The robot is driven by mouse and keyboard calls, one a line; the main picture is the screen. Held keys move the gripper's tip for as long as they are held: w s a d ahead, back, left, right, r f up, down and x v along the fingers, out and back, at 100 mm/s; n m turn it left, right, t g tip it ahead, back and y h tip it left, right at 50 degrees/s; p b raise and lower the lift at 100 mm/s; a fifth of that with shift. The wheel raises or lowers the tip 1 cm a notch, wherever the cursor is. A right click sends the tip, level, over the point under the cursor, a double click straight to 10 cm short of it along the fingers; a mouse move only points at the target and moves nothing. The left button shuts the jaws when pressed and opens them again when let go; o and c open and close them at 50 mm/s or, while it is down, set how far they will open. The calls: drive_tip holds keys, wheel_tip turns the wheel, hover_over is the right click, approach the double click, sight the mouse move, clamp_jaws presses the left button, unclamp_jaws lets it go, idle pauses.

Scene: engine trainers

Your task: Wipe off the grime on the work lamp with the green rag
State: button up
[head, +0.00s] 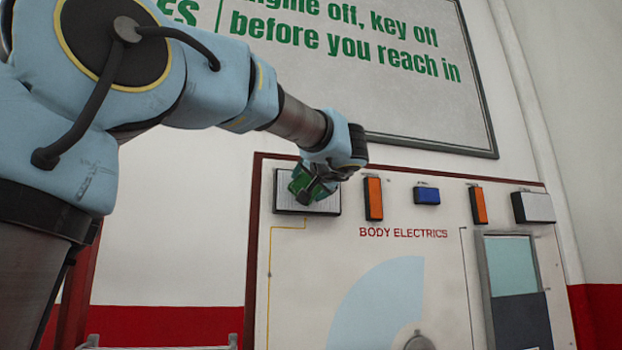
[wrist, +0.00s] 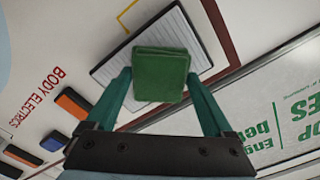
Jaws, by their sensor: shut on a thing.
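My gripper (head: 314,186) is shut on the green rag (head: 303,180), which is folded into a square pad. In the wrist view the rag (wrist: 160,72) sits between the two green fingers of my gripper (wrist: 158,88). The rag is in front of a white, ribbed rectangular lamp (head: 328,207) at the panel's upper left, and covers its middle. This lamp also shows around the rag in the wrist view (wrist: 177,30). I cannot tell whether the rag touches the lamp's face. No grime shows on the visible part of the lamp; the rest is hidden by the rag and gripper.
The "BODY ELECTRICS" panel (head: 400,260) also carries orange lamps (head: 373,198) (head: 478,205), a blue lamp (head: 426,195) and another white lamp (head: 533,207) to the right. A framed sign (head: 350,75) hangs close above. The wall left of the panel is bare.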

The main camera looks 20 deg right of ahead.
drive_tip(key=shift+w+d, duration=0.15)
drive_tip(key=shift+w, duration=1.2)
idle(0.6)
drive_tip(key=shift+d, duration=0.15)
drive_tip(key=shift+s+d, duration=0.2)
drive_tip(key=shift+d, duration=0.75)
drive_tip(key=shift+s+d, duration=0.15)
drive_tip(key=shift+d, duration=0.75)
drive_tip(key=d, duration=0.4)
drive_tip(key=shift+s+f, duration=0.1)
drive_tip(key=shift+a+b, duration=0.1)
drive_tip(key=shift+b, duration=0.4)
